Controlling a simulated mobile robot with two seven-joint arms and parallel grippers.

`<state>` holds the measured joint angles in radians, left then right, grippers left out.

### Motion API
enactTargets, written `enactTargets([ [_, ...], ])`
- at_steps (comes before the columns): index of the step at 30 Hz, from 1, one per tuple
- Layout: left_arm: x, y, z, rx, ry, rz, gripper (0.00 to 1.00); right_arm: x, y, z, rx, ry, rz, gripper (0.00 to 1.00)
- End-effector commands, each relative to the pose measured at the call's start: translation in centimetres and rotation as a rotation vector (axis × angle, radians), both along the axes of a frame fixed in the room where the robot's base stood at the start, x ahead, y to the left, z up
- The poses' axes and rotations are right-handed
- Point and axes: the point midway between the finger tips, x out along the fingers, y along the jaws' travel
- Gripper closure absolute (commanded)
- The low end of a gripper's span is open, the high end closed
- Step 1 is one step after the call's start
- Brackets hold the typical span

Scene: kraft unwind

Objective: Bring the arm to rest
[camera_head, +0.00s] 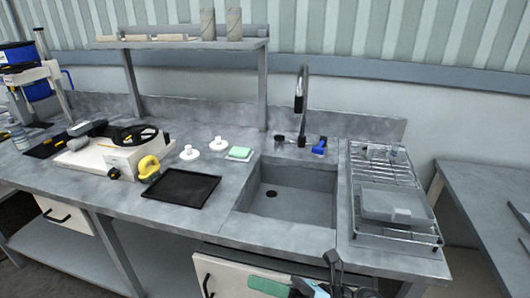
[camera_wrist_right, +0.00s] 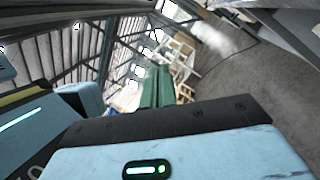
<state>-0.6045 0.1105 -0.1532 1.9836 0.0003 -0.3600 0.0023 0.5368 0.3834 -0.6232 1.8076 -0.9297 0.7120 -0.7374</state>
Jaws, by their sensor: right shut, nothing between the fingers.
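My right gripper (camera_head: 268,286) shows at the bottom edge of the head view, its green fingers pointing left in front of the cabinet below the sink. In the right wrist view its two green fingers (camera_wrist_right: 157,88) lie together, shut with nothing between them. They point into open space over the floor. Part of my right arm shows beside it in the head view; the rest is cut off by the frame. My left gripper is in neither view.
A grey counter (camera_head: 215,213) holds a sink (camera_head: 290,195), a black tray (camera_head: 182,188), a yellow tool (camera_head: 149,168) and a green sponge (camera_head: 239,153). A wire dish rack (camera_head: 375,168) stands right of the sink. A separate table (camera_head: 480,205) is at far right.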

Motion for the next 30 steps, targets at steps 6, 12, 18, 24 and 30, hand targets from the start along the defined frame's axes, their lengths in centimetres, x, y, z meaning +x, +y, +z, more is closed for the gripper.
enactTargets([
  [6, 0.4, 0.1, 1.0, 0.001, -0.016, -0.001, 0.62, 0.6, -4.0, -3.2, 0.309, 0.572, -0.232, 1.00],
  [12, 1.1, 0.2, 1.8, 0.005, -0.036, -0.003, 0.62, -0.9, -9.3, -9.8, 0.591, 1.100, -0.455, 1.00],
  [18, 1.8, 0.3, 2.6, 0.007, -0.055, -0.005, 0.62, -6.6, -14.7, -18.4, 0.883, 1.605, -0.698, 1.00],
  [24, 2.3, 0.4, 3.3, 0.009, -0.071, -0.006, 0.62, -15.4, -18.6, -25.3, 1.160, 2.012, -0.941, 1.00],
  [30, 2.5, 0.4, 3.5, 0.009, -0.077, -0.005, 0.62, -21.3, -20.3, -28.2, 1.320, 2.208, -1.084, 1.00],
])
